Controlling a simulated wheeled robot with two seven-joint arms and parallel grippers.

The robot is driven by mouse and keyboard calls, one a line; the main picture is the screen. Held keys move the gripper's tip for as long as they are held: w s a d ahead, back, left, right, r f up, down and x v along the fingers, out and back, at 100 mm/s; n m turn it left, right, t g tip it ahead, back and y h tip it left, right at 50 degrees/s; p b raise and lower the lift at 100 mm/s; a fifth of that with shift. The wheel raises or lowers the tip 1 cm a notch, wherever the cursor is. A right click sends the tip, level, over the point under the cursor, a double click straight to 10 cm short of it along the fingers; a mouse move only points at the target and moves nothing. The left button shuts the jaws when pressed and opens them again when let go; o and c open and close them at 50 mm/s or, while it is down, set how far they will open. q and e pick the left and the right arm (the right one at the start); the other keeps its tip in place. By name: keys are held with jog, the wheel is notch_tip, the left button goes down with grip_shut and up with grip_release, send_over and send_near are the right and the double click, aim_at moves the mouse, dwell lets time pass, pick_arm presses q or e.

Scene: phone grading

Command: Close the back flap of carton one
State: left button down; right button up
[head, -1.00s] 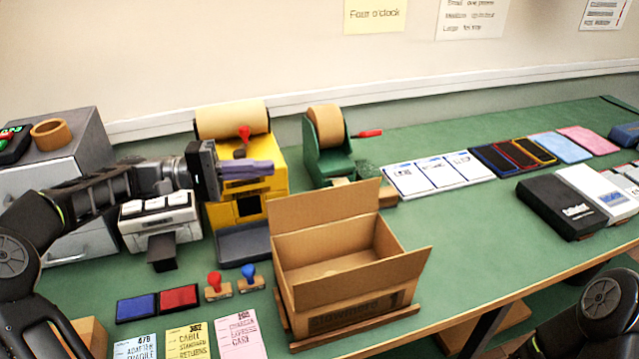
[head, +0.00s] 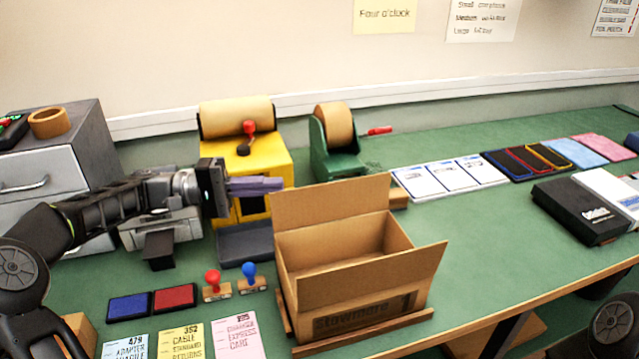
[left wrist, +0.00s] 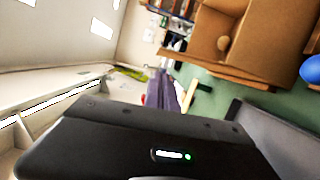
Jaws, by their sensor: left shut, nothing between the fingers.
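Carton one (head: 352,305), a brown cardboard box marked "1", stands open on the bench on a wooden base. Its back flap (head: 332,212) stands upright along the rear edge. Its front flap (head: 372,279) leans outward at the front. My left gripper (head: 270,184) is shut and empty, its purple fingers pointing right. The fingertips are at the back flap's upper left corner, seemingly behind it; I cannot tell whether they touch. The left wrist view shows the fingers (left wrist: 168,95) and the carton (left wrist: 225,30) at upper right. My right gripper is out of view.
A yellow paper-roll dispenser (head: 268,160) and green tape dispenser (head: 325,150) stand behind the carton. Red and blue stamps (head: 215,285), ink pads (head: 129,306) and cards (head: 180,343) lie left.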

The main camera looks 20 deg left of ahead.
aim_at(333, 202)
pick_arm(q)
jog(key=x, duration=0.9)
jog(key=shift+d, duration=0.35)
jog(key=shift+w+b, duration=0.1)
jog(key=shift+b, duration=0.25)
